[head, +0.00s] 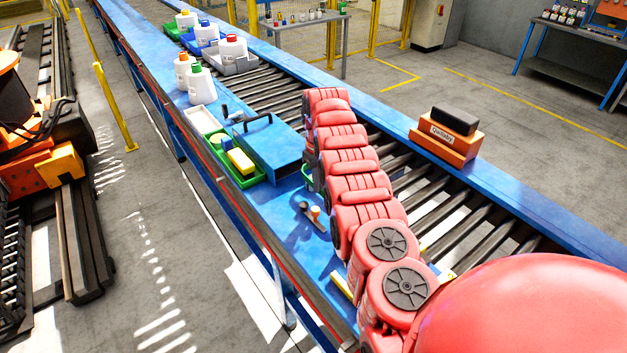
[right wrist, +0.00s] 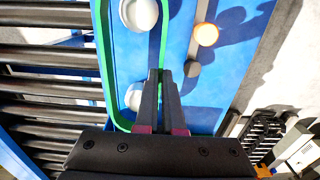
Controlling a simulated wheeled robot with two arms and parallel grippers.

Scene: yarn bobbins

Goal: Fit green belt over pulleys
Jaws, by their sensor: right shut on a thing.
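The green belt (right wrist: 104,60) shows in the right wrist view as a long loop. Its outline surrounds two white round pulleys, an upper one (right wrist: 138,13) and a lower one (right wrist: 133,97) close to my gripper. I cannot tell whether it is seated on them or held above them. My right gripper (right wrist: 164,75) is shut on the belt's right strand, beside the lower pulley. In the head view only a bit of the belt (head: 306,172) shows at the left of my red arm, which hides the pulleys and most of that gripper. My left gripper is not in view.
A blue box with a black handle (head: 268,150) and a green tray (head: 238,178) with a yellow block stand beside my arm. An orange-topped peg (right wrist: 206,35) and a grey lever (right wrist: 193,68) are right of the belt. Dark rollers (right wrist: 45,85) lie left.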

